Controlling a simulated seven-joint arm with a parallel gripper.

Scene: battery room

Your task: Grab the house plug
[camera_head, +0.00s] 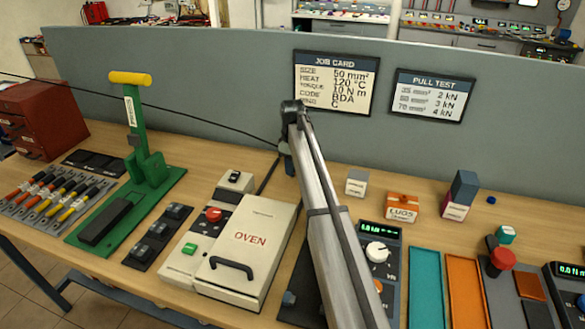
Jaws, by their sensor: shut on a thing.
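My gripper (287,162) is at the end of my grey arm, above the back of the bench near the grey partition, behind and right of the oven. The arm hides most of it, and its fingers are small and dark. It is shut on a dark thing that I take to be the house plug, whose shape is mostly hidden. A thin black cable (190,116) runs from the left edge to the gripper. A dark strip or lead (269,176) slopes down from there toward the oven.
The white oven (254,238) stands left of my arm. A green press with a yellow handle (149,140) rises further left, beside a red drawer box (38,120). Small boxes, including an orange one (402,206), stand right. The partition (220,90) closes the back.

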